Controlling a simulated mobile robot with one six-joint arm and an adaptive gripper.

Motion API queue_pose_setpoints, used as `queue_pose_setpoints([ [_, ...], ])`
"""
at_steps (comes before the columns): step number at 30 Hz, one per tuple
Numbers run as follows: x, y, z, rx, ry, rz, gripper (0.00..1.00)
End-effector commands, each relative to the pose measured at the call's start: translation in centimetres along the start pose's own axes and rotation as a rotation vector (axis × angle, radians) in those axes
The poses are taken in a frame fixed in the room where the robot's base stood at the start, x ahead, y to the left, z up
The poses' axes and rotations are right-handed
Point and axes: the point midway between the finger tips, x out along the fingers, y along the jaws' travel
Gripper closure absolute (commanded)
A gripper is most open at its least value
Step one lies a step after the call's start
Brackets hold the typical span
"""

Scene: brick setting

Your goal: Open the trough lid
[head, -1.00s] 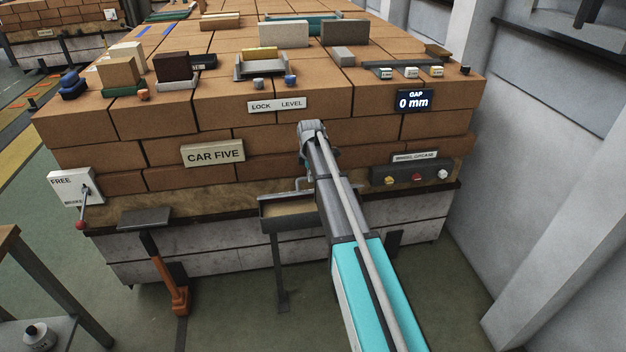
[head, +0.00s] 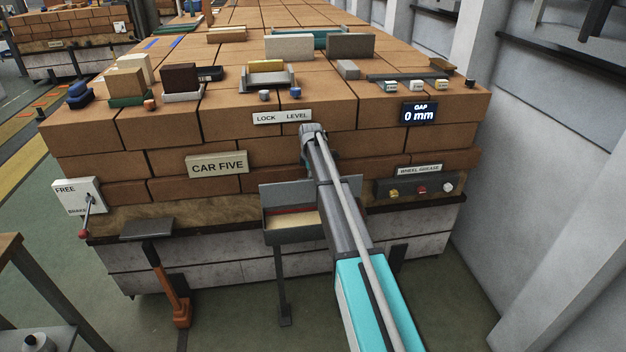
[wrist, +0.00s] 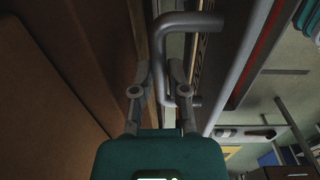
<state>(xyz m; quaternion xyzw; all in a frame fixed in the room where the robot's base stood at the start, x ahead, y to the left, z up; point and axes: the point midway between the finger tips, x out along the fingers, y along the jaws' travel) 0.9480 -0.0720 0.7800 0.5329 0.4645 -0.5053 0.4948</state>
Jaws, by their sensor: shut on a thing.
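The trough (head: 283,238) is a dark grey box on a post at the brick car's front face. Its lid (head: 284,193) stands raised at the back, and pale tan contents with a red strip show inside. My arm covers the trough's right part and hides my gripper in the head view. In the wrist view my gripper (wrist: 159,72) has a finger on each side of the grey bent lid handle (wrist: 187,20) and is shut on it. The lid (wrist: 246,65) shows to the right of the handle.
A black flat plate on an orange-handled stand (head: 147,229) is left of the trough. The lever box (head: 78,196) is farther left. A button panel (head: 421,188) is close on the right of my arm. A grey wall (head: 540,160) bounds the right side.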

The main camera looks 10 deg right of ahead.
Motion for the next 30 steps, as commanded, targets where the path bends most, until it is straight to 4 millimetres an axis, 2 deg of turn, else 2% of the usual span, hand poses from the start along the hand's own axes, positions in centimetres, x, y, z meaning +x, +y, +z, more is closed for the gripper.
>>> queue_pose_setpoints([
  [16,0.15,0.48,0.05,0.000,0.001,0.004,1.00],
  [17,0.15,0.48,0.06,0.000,0.001,0.004,0.79],
  [22,0.15,0.43,0.11,0.001,0.001,0.002,0.47],
  [30,0.16,0.37,0.20,0.002,0.000,0.001,0.47],
])
